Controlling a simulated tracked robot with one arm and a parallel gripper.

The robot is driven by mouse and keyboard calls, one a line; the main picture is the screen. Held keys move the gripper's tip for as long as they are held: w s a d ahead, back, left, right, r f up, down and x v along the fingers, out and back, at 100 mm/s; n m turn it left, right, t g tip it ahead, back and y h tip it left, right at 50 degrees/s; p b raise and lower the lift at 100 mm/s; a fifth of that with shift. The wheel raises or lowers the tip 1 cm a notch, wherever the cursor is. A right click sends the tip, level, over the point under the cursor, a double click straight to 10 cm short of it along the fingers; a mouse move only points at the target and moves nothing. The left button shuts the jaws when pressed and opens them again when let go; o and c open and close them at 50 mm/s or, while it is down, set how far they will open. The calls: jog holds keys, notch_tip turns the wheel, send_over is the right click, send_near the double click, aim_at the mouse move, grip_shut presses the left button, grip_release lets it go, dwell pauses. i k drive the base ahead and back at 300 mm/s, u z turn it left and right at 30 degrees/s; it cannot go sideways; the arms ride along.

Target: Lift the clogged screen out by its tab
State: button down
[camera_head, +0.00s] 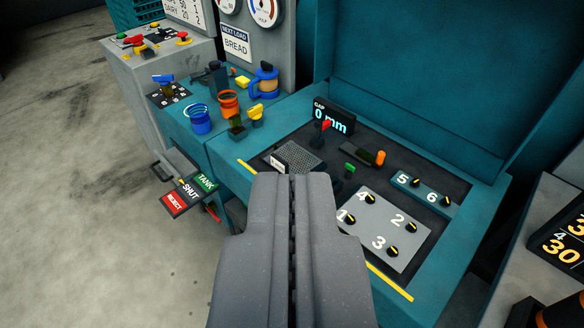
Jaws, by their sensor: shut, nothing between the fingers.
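A grey mesh screen (300,156) lies in the dark recessed panel of the teal machine, left of its middle. A small white tab (277,163) with an unreadable label sits at the screen's left edge. I cannot tell at this size how clogged the mesh is. My gripper (292,178) is shut and empty, its two grey fingers together. It fills the lower middle of the view, appears just below the screen in the picture, and hides part of the panel's front edge.
A display (332,117) reading 0 mm stands behind the screen, with a red-topped lever (326,126) close by. A plate with numbered knobs (385,228) lies to the right. Cups and a jar (264,82) stand on the left ledge. A REJECT/SHUT/TANK selector (188,192) projects at left.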

aim_at(290, 159)
jog(key=u, duration=0.05)
jog(key=k, duration=0.35)
jog(key=u, duration=0.45)
jog(key=i, duration=1.9)
jog(key=z, duration=0.5)
